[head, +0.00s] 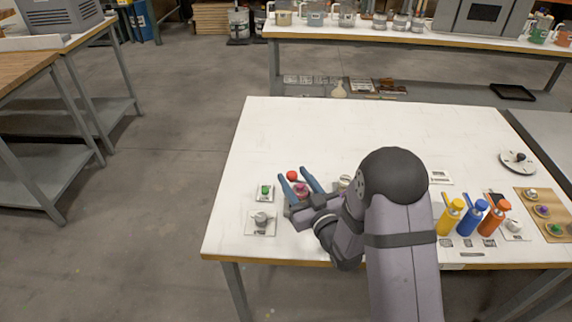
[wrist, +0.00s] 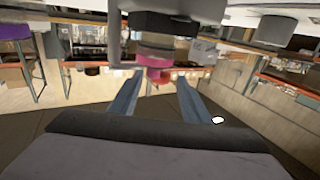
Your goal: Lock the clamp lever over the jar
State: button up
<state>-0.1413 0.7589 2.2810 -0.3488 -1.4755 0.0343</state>
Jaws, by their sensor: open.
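My gripper (head: 292,172) is open at the left part of the white table, its two blue fingers pointing away from the arm. A pink and dark jar-like piece (head: 301,190) shows between the fingers, with a red knob (head: 292,176) just beyond it. In the wrist view a pink round piece (wrist: 155,62) under a dark block (wrist: 163,24) lies between and beyond the fingertips (wrist: 159,77). I cannot tell whether the fingers touch it. The clamp lever cannot be made out clearly; my gripper and forearm hide part of this station.
A green button on a plate (head: 265,191) and a grey knob on a plate (head: 261,219) stand left of my gripper. Yellow (head: 451,217), blue (head: 471,217) and orange (head: 493,218) bottles stand at the right.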

jog(key=p+x, duration=0.1)
jog(key=x, duration=0.5)
dwell(0.3)
